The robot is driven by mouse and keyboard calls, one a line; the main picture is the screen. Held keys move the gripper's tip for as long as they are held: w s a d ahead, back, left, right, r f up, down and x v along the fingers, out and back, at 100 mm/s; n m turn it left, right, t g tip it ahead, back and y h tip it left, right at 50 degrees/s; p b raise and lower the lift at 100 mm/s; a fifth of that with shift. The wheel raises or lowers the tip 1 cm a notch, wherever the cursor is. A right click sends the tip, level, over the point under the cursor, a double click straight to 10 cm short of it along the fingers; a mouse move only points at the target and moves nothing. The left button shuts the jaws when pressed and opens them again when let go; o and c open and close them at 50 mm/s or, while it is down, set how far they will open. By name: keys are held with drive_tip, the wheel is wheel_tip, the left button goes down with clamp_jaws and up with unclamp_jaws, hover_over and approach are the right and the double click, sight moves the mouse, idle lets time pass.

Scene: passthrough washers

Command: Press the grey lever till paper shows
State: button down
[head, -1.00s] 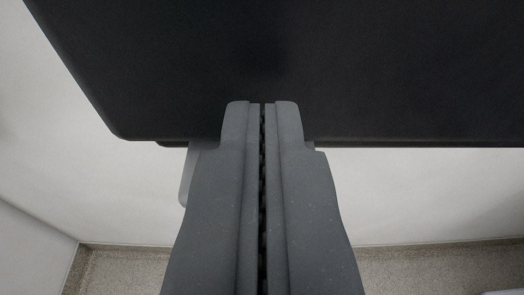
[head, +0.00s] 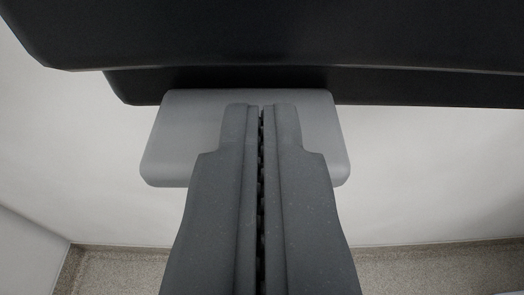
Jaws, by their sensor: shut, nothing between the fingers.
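The grey lever (head: 180,140) is a wide, rounded paddle that sticks out below a black dispenser (head: 300,35) in the head view. My gripper (head: 261,108) is shut and empty, its two dark fingers side by side. The fingertips overlap the middle of the lever in the picture and hide its centre; I cannot tell whether they touch it. No paper shows below the dispenser.
A pale wall (head: 420,170) stands behind the dispenser. A speckled floor strip (head: 120,272) shows at the bottom. The space left and right of my fingers, below the lever, is clear.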

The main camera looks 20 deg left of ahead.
sight(259, 28)
drive_tip(key=shift+f, duration=0.7)
wheel_tip(259, 28, up, 5)
drive_tip(key=p, duration=0.2)
drive_tip(key=shift+f+p, duration=0.15)
drive_tip(key=shift+p, duration=0.15)
drive_tip(key=b+v, duration=0.2)
drive_tip(key=v, duration=0.8)
drive_tip(key=shift+f, duration=0.25)
idle(0.6)
